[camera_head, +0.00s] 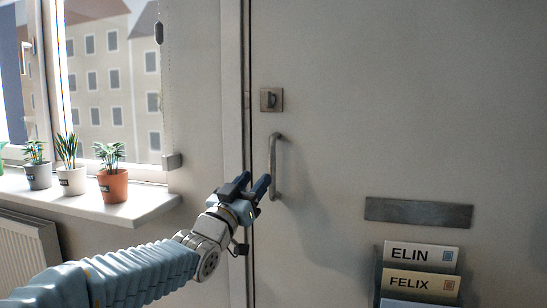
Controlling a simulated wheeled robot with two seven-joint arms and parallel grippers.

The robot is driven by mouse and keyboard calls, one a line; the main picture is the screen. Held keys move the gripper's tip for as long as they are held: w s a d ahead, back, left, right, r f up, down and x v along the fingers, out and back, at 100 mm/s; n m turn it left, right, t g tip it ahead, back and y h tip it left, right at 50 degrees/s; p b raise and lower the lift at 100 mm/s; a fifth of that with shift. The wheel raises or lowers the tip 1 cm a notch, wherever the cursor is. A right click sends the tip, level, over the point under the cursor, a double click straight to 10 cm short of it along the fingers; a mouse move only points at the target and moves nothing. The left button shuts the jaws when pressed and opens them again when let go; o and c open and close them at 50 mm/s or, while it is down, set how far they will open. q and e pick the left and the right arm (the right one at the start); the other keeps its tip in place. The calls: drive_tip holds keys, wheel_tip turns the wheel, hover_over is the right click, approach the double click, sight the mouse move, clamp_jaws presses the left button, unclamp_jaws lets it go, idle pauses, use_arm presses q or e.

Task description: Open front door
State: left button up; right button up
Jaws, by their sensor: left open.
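The front door (340,60) is a plain pale panel that fills the right side of the view and looks shut against its frame. A vertical metal pull handle (275,168) is fixed near its left edge. A small square lock plate with a turn knob (271,99) sits above the handle. My left gripper (257,184) is open, its dark fingers just left of the handle's lower half. I cannot tell whether a finger touches the handle. My right gripper is not in view.
A metal mail slot plate (418,212) is on the door, above a holder with name cards (420,256). At left, a windowsill (130,210) bears several potted plants (112,186), with a radiator (28,250) below. The window (110,80) is above.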

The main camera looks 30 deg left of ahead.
sight(271, 160)
use_arm(q)
drive_tip(key=p+x, duration=0.2)
drive_tip(key=x, duration=0.8)
drive_tip(key=shift+w+p, duration=0.1)
drive_tip(key=shift+p, duration=0.3)
clamp_jaws()
